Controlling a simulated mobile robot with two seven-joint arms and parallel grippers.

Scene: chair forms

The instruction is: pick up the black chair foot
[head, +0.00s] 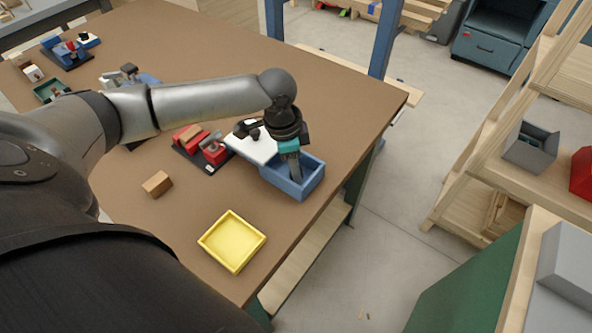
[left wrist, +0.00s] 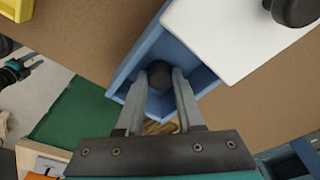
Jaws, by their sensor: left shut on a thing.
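The black chair foot (left wrist: 160,74) is a small dark round piece, seen in the left wrist view between my left fingertips. My left gripper (head: 294,176) points down into the blue tray (head: 312,180) near the table's right edge. It also shows in the left wrist view (left wrist: 160,88), with its two fingers closed on the foot inside the tray. In the head view the fingers and the tray hide the foot. I cannot tell whether it touches the tray floor.
A white board (head: 252,146) with dark knobs adjoins the blue tray on its left. A red vise-like fixture (head: 206,152), a wooden block (head: 157,184) and a yellow tray (head: 232,242) lie on the brown table. Bare tabletop surrounds the yellow tray.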

